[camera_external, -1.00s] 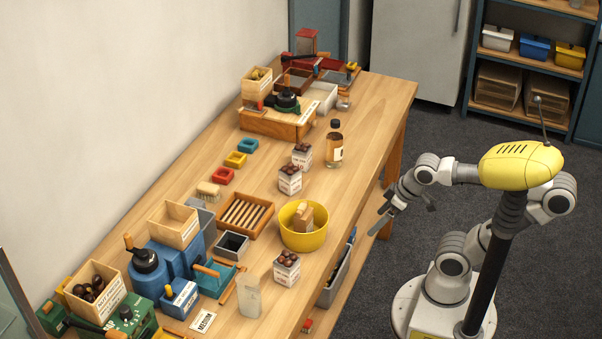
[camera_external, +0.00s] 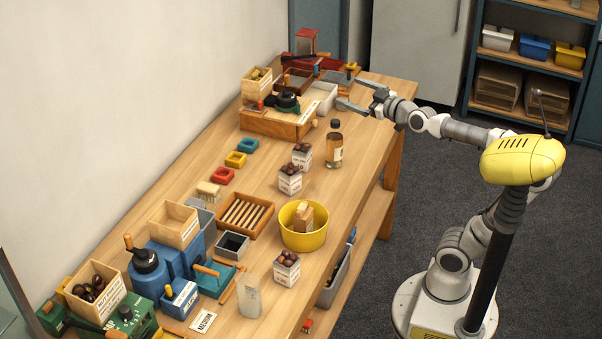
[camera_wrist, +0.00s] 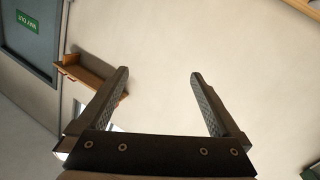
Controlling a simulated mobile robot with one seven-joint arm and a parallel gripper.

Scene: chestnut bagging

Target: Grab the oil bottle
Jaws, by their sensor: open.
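The oil bottle (camera_external: 334,146) is a clear bottle with amber contents, a dark cap and a pale label. It stands upright near the table's right edge in the external view, beyond the cups of chestnuts. My gripper (camera_external: 348,95) is open and empty, above the far part of the table, higher up in the picture than the bottle and apart from it. In the wrist view my gripper (camera_wrist: 160,85) shows two spread dark fingers with nothing between them. The bottle does not show in the wrist view.
Chestnut cups (camera_external: 290,180) stand in front of the bottle. A wooden box with a green-and-black device (camera_external: 288,100) is to its left. A yellow bucket (camera_external: 303,238) stands nearer. The wrist view faces the wall (camera_wrist: 170,45), a door (camera_wrist: 30,40) and a small shelf (camera_wrist: 88,75).

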